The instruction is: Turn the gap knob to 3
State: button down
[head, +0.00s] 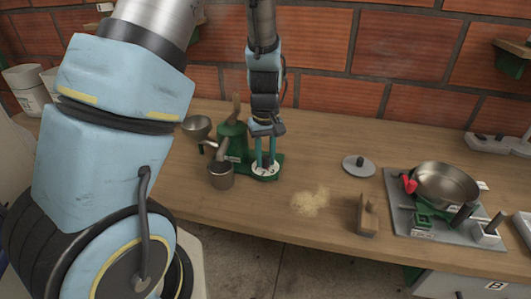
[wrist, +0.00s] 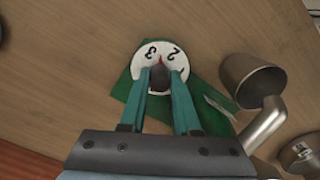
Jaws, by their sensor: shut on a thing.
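The gap knob is a dark round knob (wrist: 160,77) on a white dial (wrist: 161,50) marked 1, 2 and 3. In the wrist view a small red pointer at the knob's top edge points between the 3 at left and the 2 at right. My gripper (wrist: 161,82) has its two teal fingers shut on the knob, one on each side. In the head view the gripper (head: 265,163) points straight down onto the dial (head: 265,172), on the green base of the pulper (head: 231,139). There the fingers hide much of the knob.
A metal cup (head: 221,175) stands left of the dial, under the pulper's spout. A steel bowl (head: 196,126) is behind it. To the right are a yellowish pile (head: 310,201), a grey lid (head: 359,166), a wooden block (head: 367,214) and a tray with a pan (head: 446,184).

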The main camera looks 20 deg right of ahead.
aim_at(265, 156)
jog(key=n+p, duration=0.2)
jog(key=n, duration=0.2)
jog(key=shift+r+n, duration=0.1)
jog(key=shift+n, duration=0.3)
jog(key=shift+w, duration=0.1)
dwell(0.3)
jog(key=c, duration=0.6)
grip_release()
jog(key=shift+c, duration=0.2)
notch_tip(265, 156, up, 11)
jog(key=shift+b, duration=0.3)
jog(key=shift+a, duration=0.1)
